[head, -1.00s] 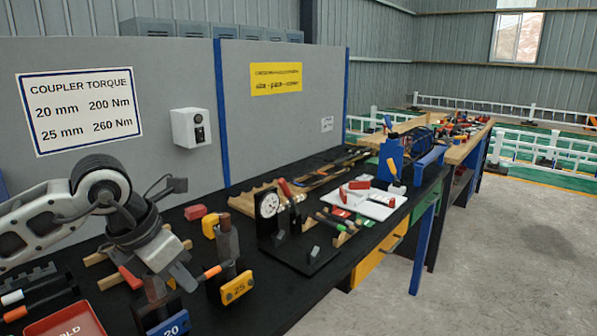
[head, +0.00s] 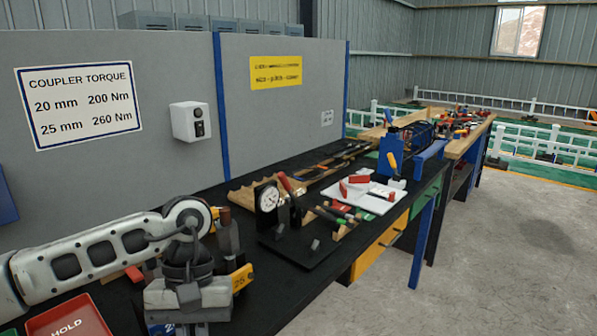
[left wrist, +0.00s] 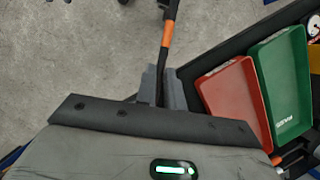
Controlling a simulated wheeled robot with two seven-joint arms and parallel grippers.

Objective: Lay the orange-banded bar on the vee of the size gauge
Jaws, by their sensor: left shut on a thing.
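My left gripper (left wrist: 163,85) is shut on the orange-banded bar (left wrist: 167,32) in the left wrist view. The bar is dark, with an orange band just beyond the fingertips. In the head view my left gripper (head: 188,300) is at the lower left, seen from behind; its fingers and the bar are hidden there. A gauge with a white round dial (head: 268,198) stands on a black base plate (head: 312,258) on the bench, right of and beyond my gripper. Small grey blocks stand on that plate; I cannot make out the vee. My right gripper is not in view.
A yellow block (head: 241,278) stands close right of my left gripper. A red tray (head: 68,322) is at the lower left; a green tray (left wrist: 284,85) shows in the wrist view. A white tray (head: 365,194) with red pieces lies beyond the gauge. A grey panel backs the bench.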

